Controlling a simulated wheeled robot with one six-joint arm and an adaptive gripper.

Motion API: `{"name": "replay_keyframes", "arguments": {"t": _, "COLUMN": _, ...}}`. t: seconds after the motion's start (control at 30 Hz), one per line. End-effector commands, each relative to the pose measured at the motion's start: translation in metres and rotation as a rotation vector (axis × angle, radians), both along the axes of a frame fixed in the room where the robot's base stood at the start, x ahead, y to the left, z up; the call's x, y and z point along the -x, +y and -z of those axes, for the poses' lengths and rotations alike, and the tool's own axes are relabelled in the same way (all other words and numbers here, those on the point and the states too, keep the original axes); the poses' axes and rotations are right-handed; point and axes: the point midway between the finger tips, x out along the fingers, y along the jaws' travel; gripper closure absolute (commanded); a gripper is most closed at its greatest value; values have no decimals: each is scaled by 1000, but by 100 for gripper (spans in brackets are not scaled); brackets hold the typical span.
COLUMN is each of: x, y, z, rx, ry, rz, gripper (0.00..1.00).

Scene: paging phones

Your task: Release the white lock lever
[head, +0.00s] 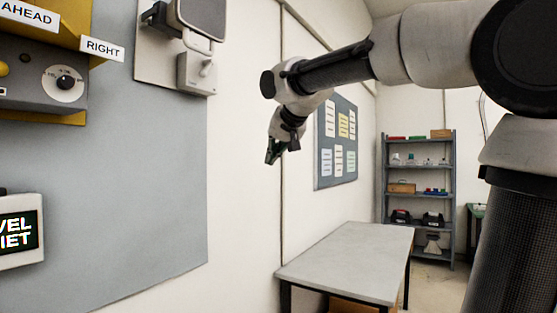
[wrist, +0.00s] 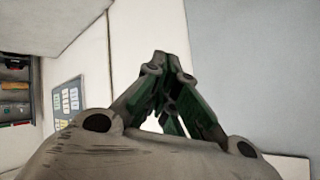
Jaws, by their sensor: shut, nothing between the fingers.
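A small white lever (head: 207,68) sticks up at a slant from a white box (head: 196,82) on the wall, upper left of centre in the head view. It looks like the lock lever.
A grey wall panel (head: 150,200) carries a control box with a dial (head: 64,83) and a lit display (head: 18,232) at left. A grey table (head: 350,262) stands below my arm. A notice board (head: 338,140) and shelves (head: 418,175) are farther back. Space around my gripper looks clear.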

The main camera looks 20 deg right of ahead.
Motion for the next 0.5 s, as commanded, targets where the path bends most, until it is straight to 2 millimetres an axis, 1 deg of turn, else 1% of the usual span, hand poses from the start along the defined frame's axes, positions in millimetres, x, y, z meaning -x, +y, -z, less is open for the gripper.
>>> {"name": "replay_keyframes", "arguments": {"t": 0.2, "x": 7, "y": -3, "z": 14, "rx": 33, "ry": 30, "rz": -21, "gripper": 100}}
{"name": "replay_keyframes", "arguments": {"t": 0.5, "x": 9, "y": -3, "z": 16, "rx": 40, "ry": 36, "rz": -26, "gripper": 100}}
